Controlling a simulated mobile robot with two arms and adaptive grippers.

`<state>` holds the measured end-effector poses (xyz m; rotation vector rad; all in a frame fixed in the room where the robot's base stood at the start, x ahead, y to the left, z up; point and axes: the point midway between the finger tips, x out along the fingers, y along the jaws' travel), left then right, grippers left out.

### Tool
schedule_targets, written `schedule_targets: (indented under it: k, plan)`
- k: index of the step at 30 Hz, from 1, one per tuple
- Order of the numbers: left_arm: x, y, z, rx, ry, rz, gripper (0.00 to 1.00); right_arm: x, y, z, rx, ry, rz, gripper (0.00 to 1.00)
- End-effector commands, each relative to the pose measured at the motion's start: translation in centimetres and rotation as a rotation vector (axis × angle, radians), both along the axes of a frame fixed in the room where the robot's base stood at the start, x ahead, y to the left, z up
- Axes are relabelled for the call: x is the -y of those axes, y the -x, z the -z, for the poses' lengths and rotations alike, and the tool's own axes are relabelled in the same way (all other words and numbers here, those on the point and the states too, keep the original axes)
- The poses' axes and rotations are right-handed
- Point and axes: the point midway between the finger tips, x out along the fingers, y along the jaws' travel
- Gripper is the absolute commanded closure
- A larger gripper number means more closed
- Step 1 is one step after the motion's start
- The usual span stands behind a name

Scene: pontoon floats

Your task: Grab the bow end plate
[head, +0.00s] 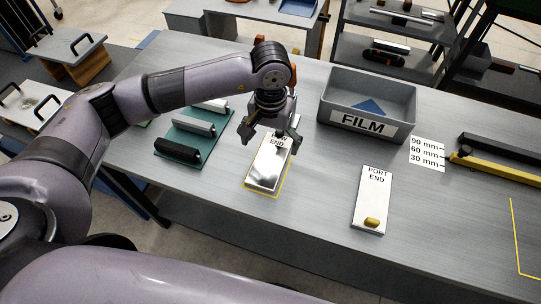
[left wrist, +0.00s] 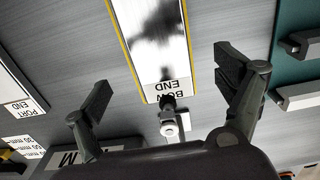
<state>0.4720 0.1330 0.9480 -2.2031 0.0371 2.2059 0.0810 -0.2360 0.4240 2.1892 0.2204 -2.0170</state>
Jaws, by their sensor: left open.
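The bow end plate (head: 267,168) is a shiny pale plate lying flat on the grey table inside a yellow outline. My left gripper (head: 270,137) is open above its far, labelled end and partly hides the label. In the left wrist view the plate (left wrist: 155,38) shows a dark, blurred reflection. Its BOW END label (left wrist: 170,91) lies between my open fingers (left wrist: 167,88), which appear apart from the plate. A small dark and pale knob-like part (left wrist: 168,120) shows beyond the label; I cannot tell what it belongs to. My right gripper is not in view.
A PORT END plate (head: 371,197) with a brass knob lies to the right. A grey FILM bin (head: 368,98) stands behind it. A green mat (head: 194,146) with several bars is on the left. A black and yellow bar (head: 500,163) lies at far right.

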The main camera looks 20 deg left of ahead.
Motion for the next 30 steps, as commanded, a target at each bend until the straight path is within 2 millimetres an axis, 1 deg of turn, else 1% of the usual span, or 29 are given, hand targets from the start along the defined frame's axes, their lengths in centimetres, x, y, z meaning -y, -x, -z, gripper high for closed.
schedule_targets:
  k: [1,3,5,10,12,15,19,23,30]
  plan:
    - [0.0,0.0,0.2,-0.001,-0.001,0.001,0.1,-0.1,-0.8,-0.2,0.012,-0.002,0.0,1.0]
    - [0.0,0.1,0.6,-0.002,0.0,0.001,0.1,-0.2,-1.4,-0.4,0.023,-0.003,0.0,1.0]
    - [0.0,0.2,1.0,-0.003,0.0,0.001,0.1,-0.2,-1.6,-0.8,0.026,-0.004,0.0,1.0]
    - [0.1,0.5,3.2,-0.005,-0.001,0.0,0.1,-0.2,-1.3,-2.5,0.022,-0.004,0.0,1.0]
    - [0.1,0.4,4.4,-0.004,0.0,-0.001,0.1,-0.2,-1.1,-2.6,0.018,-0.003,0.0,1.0]
    - [0.1,0.4,5.3,-0.002,0.001,0.0,0.1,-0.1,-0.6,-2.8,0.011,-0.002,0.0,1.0]
    - [0.1,0.3,5.7,0.001,0.0,0.001,0.1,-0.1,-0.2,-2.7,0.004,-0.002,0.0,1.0]
    - [0.1,0.3,5.7,0.001,0.0,0.001,0.1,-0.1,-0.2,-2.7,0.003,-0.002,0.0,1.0]
    - [0.1,0.3,5.7,0.001,0.0,0.001,0.26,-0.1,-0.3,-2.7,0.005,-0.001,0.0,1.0]
